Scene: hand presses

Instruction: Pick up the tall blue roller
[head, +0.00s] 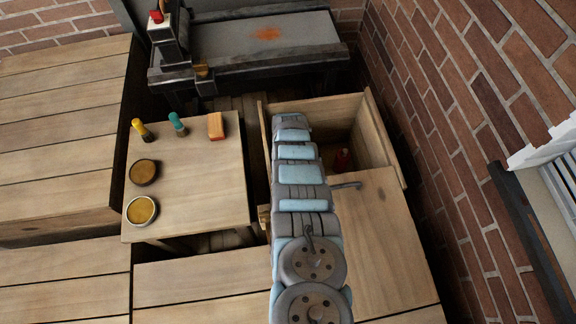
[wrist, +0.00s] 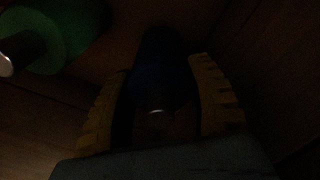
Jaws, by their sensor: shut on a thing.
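In the dark wrist view, the tall blue roller (wrist: 152,55) stands between the two yellow fingers of my gripper (wrist: 160,72). My gripper is shut on it, with a finger on each side. A small shiny end shows at its near side. In the head view my arm reaches into the open wooden box and hides the gripper and the blue roller.
A green roller (wrist: 42,38) with a shiny tip is close to the left finger in the wrist view. A red item (head: 343,159) is inside the wooden box (head: 388,140). A small table (head: 195,190) with tins and brushes stands to the left; a press (head: 265,40) is behind.

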